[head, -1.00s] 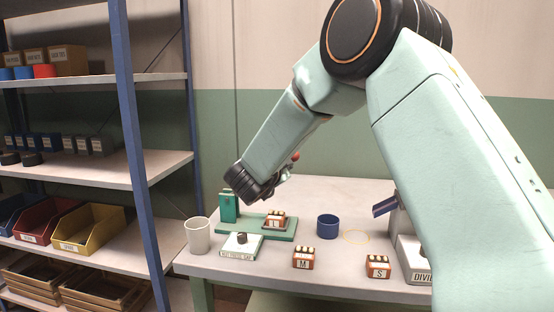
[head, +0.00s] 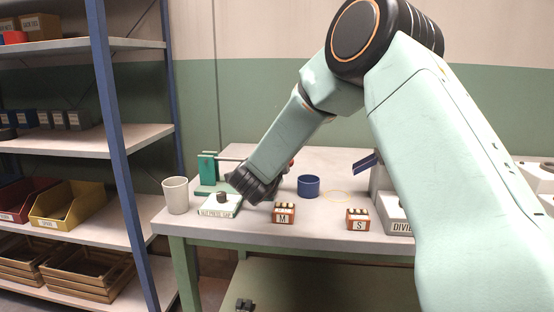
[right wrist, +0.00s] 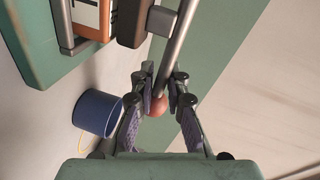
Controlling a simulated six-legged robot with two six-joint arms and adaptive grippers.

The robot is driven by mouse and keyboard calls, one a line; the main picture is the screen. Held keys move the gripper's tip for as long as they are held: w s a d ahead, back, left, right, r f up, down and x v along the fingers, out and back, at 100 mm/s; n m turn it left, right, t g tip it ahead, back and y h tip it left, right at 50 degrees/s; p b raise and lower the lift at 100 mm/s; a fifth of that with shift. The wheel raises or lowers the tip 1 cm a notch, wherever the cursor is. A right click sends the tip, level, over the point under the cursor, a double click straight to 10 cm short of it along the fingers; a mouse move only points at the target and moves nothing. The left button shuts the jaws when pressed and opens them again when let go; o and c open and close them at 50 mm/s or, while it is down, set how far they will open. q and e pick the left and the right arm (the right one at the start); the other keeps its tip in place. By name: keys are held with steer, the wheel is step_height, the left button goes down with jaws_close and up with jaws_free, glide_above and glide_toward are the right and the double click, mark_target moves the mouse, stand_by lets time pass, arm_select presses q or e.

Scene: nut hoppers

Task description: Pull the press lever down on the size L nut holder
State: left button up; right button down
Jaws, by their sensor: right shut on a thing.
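The green press (head: 207,170) stands at the table's left, with its lever (head: 232,158) running out to the right, roughly level. In the right wrist view the lever rod (right wrist: 177,50) ends in a reddish ball knob (right wrist: 157,105). My right gripper (right wrist: 160,82) is shut around the knob end, a finger on each side. The orange size L nut holder (right wrist: 92,14) is partly in the right wrist view, beside a dark press block (right wrist: 130,20). In the head view my right wrist hides that holder. My left gripper is not in view.
A white cup (head: 175,196) and a white labelled block (head: 219,206) stand near the front left edge. The M holder (head: 284,213), S holder (head: 358,219) and a blue ring-like cup (head: 308,187) are to the right. Shelves (head: 75,147) stand at left.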

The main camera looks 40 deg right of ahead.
steer(key=shift+s+f, duration=0.15)
steer(key=shift+f, duration=0.3)
steer(key=c, duration=1.6)
jaws_free()
steer(key=shift+c, duration=0.2)
steer(key=shift+o, duration=1.1)
steer(key=shift+r, duration=0.15)
steer(key=v, duration=1.2)
